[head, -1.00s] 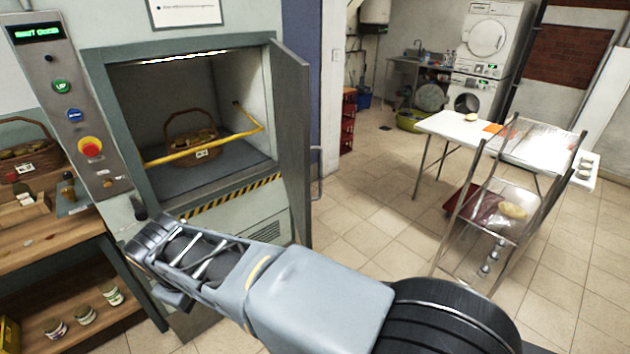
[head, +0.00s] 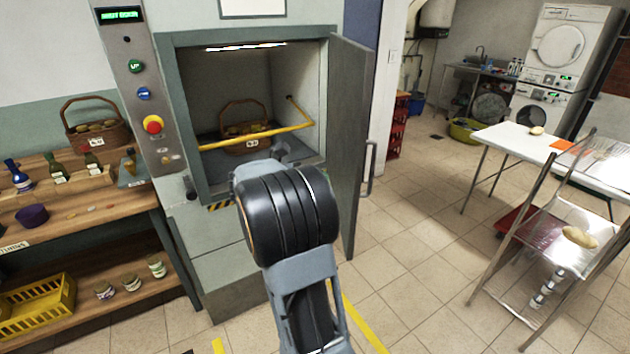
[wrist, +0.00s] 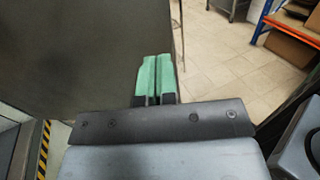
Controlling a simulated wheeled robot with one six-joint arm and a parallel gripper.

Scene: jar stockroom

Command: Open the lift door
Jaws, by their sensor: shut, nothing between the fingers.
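The lift door (head: 352,150) is a grey panel hinged at the right of the lift opening. It stands ajar, swung out, with a bar handle (head: 370,168) on its outer face. In the wrist view the dark grey panel at the left looks like this door (wrist: 80,60). My gripper (wrist: 155,62) has green fingertips, shut together and empty, by the panel's free edge; I cannot tell whether they touch it. In the head view my arm reaches towards the opening and hides the fingertips.
Inside the lift, a wicker basket (head: 246,142) stands behind a yellow bar (head: 265,138). The control panel (head: 145,90) is left of the opening, beside a wooden shelf unit (head: 110,222).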

